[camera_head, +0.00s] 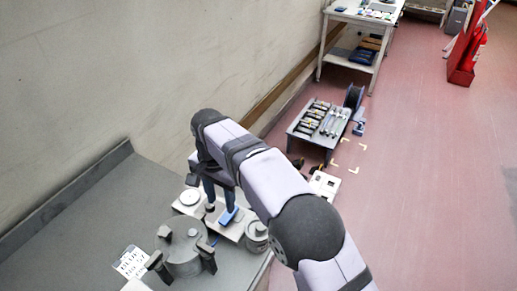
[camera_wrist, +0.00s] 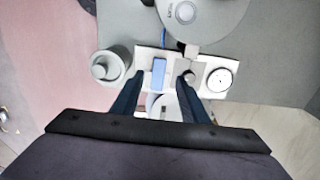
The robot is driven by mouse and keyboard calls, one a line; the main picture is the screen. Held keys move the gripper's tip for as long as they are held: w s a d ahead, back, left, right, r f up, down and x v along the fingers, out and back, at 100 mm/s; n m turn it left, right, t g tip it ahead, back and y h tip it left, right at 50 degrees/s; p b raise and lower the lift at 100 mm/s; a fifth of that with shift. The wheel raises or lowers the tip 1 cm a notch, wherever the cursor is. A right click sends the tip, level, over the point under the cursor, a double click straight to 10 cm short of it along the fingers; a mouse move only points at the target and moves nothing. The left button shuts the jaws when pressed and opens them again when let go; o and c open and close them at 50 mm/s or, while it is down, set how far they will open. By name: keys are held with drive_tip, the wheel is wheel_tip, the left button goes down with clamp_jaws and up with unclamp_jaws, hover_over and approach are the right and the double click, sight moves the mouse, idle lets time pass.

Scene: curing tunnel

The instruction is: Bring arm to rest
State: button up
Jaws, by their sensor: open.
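My gripper (camera_head: 213,200) reaches down over the grey worktop (camera_head: 100,220) at the lower left of the head view. In the wrist view my gripper (camera_wrist: 160,82) has its two dark fingers apart, with no object clearly held between them. Below it is a white plate (camera_wrist: 146,58) carrying a blue block (camera_wrist: 158,74), a grey knob-like part and a round white dial (camera_wrist: 220,80). The blue block also shows in the head view (camera_head: 229,217), close to the fingers. Whether the fingers touch anything is hard to tell.
A large grey round vessel (camera_head: 183,250) with upright lugs stands near the plate. A small lidded grey canister (camera_head: 256,236) is on its other side. A printed card (camera_head: 131,262) lies at left. A wall bounds the worktop. A low cart (camera_head: 309,133) stands beyond; red floor is open at right.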

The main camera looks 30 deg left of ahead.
drive_tip(key=w+d+r, duration=0.1)
drive_tip(key=w+d, duration=0.4)
drive_tip(key=d, duration=0.9)
drive_tip(key=w+d, duration=0.4)
drive_tip(key=d, duration=1.1)
drive_tip(key=s+d+f, duration=0.2)
drive_tip(key=s+d, duration=0.4)
drive_tip(key=d, duration=0.3)
drive_tip(key=s+d+f, duration=0.2)
drive_tip(key=s+d, duration=0.5)
drive_tip(key=d, duration=0.3)
drive_tip(key=shift+s+d+f, duration=0.15)
drive_tip(key=shift+s, duration=0.15)
